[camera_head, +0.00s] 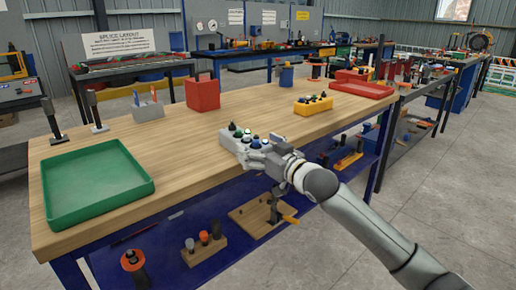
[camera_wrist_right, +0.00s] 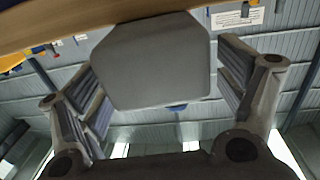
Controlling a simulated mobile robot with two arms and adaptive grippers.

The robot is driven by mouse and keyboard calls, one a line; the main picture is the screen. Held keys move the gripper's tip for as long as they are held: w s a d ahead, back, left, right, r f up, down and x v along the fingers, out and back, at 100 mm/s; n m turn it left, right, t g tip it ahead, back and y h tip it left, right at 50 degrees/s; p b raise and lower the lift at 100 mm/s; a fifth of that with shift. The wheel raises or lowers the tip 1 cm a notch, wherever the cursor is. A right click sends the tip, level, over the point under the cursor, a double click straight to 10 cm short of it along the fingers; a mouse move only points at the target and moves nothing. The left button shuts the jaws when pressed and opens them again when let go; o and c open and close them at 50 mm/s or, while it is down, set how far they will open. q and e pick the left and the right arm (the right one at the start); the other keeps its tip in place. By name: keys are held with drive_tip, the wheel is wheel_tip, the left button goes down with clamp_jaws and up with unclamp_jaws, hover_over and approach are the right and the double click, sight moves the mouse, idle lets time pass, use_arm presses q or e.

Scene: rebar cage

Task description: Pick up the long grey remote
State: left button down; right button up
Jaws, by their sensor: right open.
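The long grey remote (camera_head: 235,137), with several coloured buttons on top, lies on the wooden workbench (camera_head: 200,140) near its front edge. My right gripper (camera_head: 258,150) is at the near end of the remote, reaching in from the right, and covers part of it. In the right wrist view the grey end of the remote (camera_wrist_right: 150,68) sits between the two spread fingers, with gaps visible beside it. The fingers are open. Whether either finger touches the remote is not clear. My left gripper is not in view.
A green tray (camera_head: 95,205) is at the bench's left. A red tray (camera_head: 362,90) is at the far right. The bench middle is clear.

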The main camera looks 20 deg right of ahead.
drive_tip(key=shift+f, duration=0.1)
drive_tip(key=shift+s+d, duration=0.1)
drive_tip(key=shift+s, duration=0.2)
drive_tip(key=v, duration=1.1)
drive_tip(key=shift+s, duration=0.2)
